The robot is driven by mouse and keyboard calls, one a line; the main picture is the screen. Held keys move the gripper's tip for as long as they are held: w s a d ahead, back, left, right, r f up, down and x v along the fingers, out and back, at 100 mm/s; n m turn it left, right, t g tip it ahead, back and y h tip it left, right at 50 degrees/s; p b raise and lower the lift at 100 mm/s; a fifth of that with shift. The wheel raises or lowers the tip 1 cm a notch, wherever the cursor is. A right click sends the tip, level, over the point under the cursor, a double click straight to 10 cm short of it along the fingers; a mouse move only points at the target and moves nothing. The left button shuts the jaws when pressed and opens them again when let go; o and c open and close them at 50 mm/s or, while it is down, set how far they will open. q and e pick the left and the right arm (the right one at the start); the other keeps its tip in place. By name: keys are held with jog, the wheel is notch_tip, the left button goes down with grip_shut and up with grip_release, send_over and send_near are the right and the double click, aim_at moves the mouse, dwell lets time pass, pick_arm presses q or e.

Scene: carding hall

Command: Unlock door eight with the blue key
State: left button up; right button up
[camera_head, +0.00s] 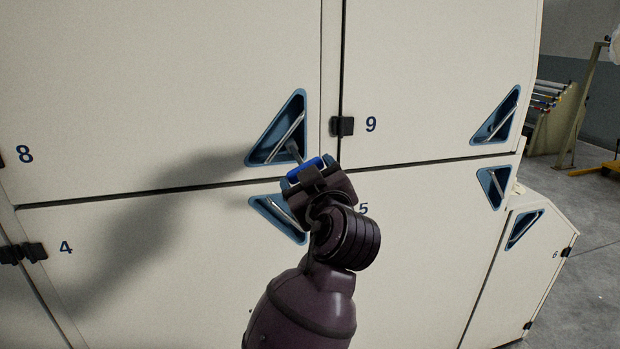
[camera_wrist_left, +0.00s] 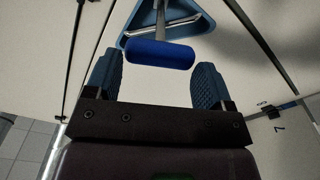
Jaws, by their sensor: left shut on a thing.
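Door eight (camera_head: 150,80) is the large cream panel at the upper left of the head view, marked 8, and looks closed. Its blue triangular recess (camera_head: 262,152) with a metal handle bar is at its lower right corner. My left gripper (camera_head: 306,173) is just in front of that corner, shut on the blue handle of the key (camera_head: 307,168). In the left wrist view the blue key (camera_wrist_left: 160,54) lies crosswise at the fingertips, its grey shank pointing to the recess (camera_wrist_left: 140,20). I cannot tell whether the shank's tip is in the lock. My right gripper is not in view.
Door nine (camera_head: 430,70) is to the right, with a black hinge (camera_head: 342,126) near the gripper. Doors four and five are below; the recess of the lower door (camera_head: 270,206) is close to my wrist. Open floor (camera_head: 595,230) and a yellow stand (camera_head: 575,120) are at the right.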

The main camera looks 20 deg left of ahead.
pick_arm(q)
jog(key=shift+n+b, duration=0.7)
jog(key=shift+n, duration=0.3)
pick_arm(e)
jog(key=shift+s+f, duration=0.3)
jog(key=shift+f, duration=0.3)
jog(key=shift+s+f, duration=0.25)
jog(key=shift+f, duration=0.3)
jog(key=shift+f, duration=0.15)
pick_arm(q)
jog(key=n+b, duration=0.1)
jog(key=n, duration=0.1)
jog(key=shift+d+n+b, duration=0.1)
jog(key=shift+n+b, duration=0.2)
jog(key=shift+n, duration=0.1)
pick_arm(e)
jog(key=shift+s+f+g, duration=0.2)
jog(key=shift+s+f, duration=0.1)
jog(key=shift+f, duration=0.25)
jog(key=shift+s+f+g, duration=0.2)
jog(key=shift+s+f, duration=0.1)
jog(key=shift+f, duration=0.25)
pick_arm(q)
jog(key=shift+r, duration=0.15)
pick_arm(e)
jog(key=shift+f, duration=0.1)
